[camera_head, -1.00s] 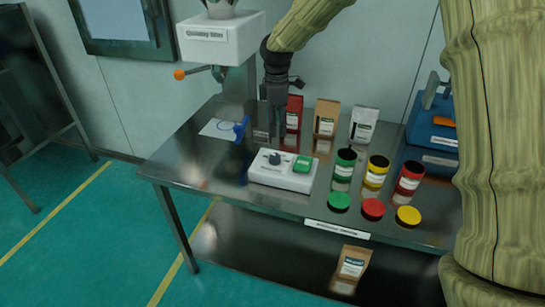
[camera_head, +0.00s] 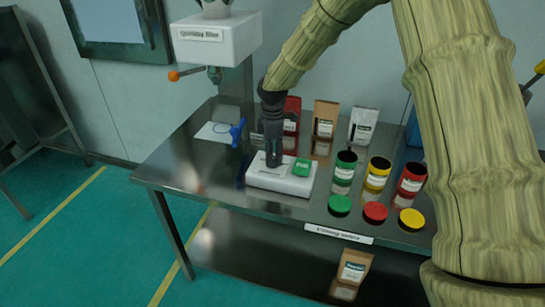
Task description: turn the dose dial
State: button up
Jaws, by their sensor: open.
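A small white control box (camera_head: 287,186) sits near the front of the steel table, with a green label or button (camera_head: 302,167) on its right half. The dark dose dial seen earlier on the box's left half is now hidden behind my gripper. My gripper (camera_head: 273,161) points down over that left half, with its fingertips at about the dial's height. It looks open; whether the fingers are around the dial or touching it cannot be told.
Green, yellow and red jars (camera_head: 377,174) stand right of the box, with lids (camera_head: 374,212) in front. Bags (camera_head: 325,118) stand behind. A blue-handled tool (camera_head: 237,133) lies back left, near the white filler unit (camera_head: 215,40). The table's left front (camera_head: 185,175) is clear.

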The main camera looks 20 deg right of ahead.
jog(key=shift+f, duration=1.2)
jog(key=c, duration=1)
jog(key=shift+c, duration=0.2)
jog(key=shift+r, duration=0.1)
jog(key=m+p, duration=0.2)
jog(key=m, duration=0.1)
jog(key=m+p, duration=0.1)
jog(key=m, duration=0.4)
jog(key=shift+m+p, duration=0.3)
jog(key=shift+p, duration=0.1)
